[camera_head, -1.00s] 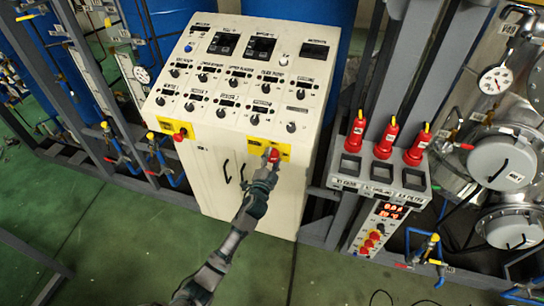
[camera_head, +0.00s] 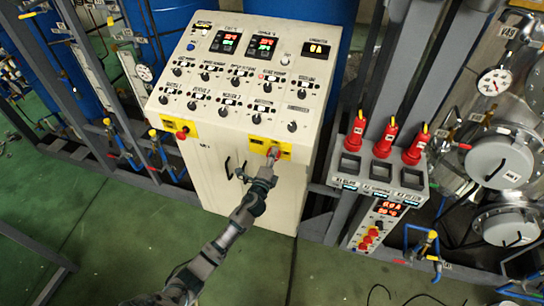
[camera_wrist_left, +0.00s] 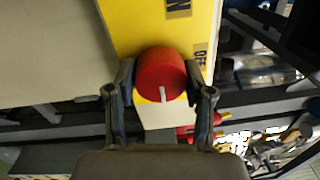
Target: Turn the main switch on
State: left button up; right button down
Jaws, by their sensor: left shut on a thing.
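The main switch is a red round knob (camera_head: 275,152) on the right yellow plate (camera_head: 257,144) of the white control cabinet. In the left wrist view the knob (camera_wrist_left: 160,72) shows a short white mark pointing down in the picture. The yellow plate (camera_wrist_left: 140,25) carries an OFF label and a partly cut-off label ending in N. My left gripper (camera_head: 271,161) is at the knob, with its two fingers shut on either side of it in the wrist view (camera_wrist_left: 160,90). My right gripper does not show.
Another red knob (camera_head: 181,134) sits on the left yellow plate. The cabinet's sloped panel (camera_head: 240,95) holds several black knobs and lit displays. A grey unit (camera_head: 380,172) with red-handled parts stands to the right. Green floor (camera_head: 110,240) is open in front.

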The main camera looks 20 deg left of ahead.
pick_arm(q)
jog(key=shift+s+d+f, duration=0.1)
jog(key=shift+d+f, duration=0.05)
jog(key=shift+f, duration=0.25)
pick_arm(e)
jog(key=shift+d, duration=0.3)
pick_arm(q)
jog(key=o, duration=1)
jog(key=shift+o, duration=0.9)
jog(key=shift+w+r, duration=0.1)
jog(key=shift+w, duration=0.15)
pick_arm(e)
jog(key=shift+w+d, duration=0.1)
pick_arm(q)
jog(key=shift+s, duration=0.3)
jog(key=s, duration=1.1)
jog(key=shift+s+f, duration=0.15)
jog(key=shift+f, duration=0.15)
